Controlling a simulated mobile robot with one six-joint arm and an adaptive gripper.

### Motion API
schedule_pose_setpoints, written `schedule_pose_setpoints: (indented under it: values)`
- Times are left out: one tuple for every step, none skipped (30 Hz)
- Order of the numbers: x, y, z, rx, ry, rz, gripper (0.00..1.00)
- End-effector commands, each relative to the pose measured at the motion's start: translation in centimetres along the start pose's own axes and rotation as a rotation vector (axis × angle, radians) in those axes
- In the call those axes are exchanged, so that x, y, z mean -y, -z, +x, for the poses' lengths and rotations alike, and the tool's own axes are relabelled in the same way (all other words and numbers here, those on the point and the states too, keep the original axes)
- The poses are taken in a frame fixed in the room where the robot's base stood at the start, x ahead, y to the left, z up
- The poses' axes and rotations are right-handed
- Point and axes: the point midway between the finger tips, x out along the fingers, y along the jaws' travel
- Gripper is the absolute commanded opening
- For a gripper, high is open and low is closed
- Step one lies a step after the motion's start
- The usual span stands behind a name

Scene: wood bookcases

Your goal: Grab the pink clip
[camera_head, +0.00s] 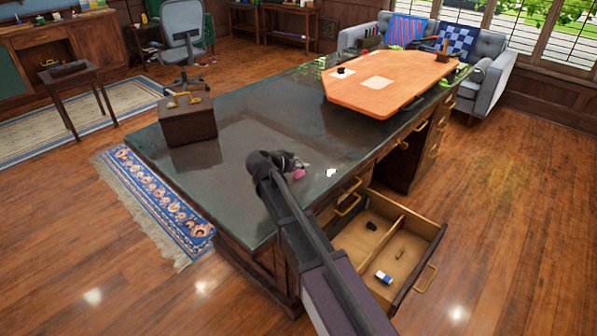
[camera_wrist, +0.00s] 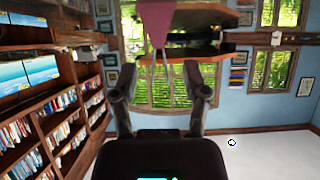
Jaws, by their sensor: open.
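The pink clip (camera_head: 299,174) is on the dark desk top (camera_head: 245,135), right by the end of my gripper (camera_head: 293,164) in the head view. In the wrist view, the pink clip (camera_wrist: 157,20) is at the top centre, with its thin silver handles reaching down between the fingers. My gripper (camera_wrist: 160,78) is open, with one finger on each side of the handles and a gap to both. The head view shows the clip partly beside the dark fingers; whether any finger touches it cannot be told.
A small white item (camera_head: 331,172) lies right of the clip. A wooden box (camera_head: 188,122) stands on the left of the desk, and an orange board (camera_head: 350,95) at the back. An open drawer (camera_head: 408,228) with small objects juts out beside my arm.

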Motion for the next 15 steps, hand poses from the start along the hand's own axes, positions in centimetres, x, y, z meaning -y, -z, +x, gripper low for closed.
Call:
schedule_pose_setpoints:
  values:
    - [0.0,0.0,-0.01,0.0,0.0,0.0,0.59]
    - [0.01,0.0,0.0,0.0,0.0,0.0,0.59]
    - [0.01,0.0,-0.01,0.0,0.0,0.0,0.59]
    - [0.01,0.0,-0.01,0.0,0.0,0.0,0.53]
    - [0.01,0.0,-0.01,0.0,0.0,0.0,0.44]
    - [0.01,0.0,-0.01,0.0,0.0,0.0,0.32]
    - [0.01,-0.01,-0.01,0.0,0.0,0.0,0.24]
    - [0.01,-0.01,-0.01,0.0,0.0,0.0,0.15]
    - [0.01,-0.01,-0.01,0.0,0.0,0.0,0.03]
    - [0.01,-0.01,-0.01,0.0,0.0,0.0,0.0]
    - [0.01,-0.01,-0.01,0.0,0.0,0.0,0.0]
    - [0.01,-0.01,-0.01,0.0,0.0,0.0,0.0]
    - [0.01,-0.01,-0.01,0.0,0.0,0.0,0.0]
    - [0.01,-0.01,-0.01,0.0,0.0,0.0,0.0]
    - [0.01,-0.01,-0.01,0.0,0.0,0.0,0.0]
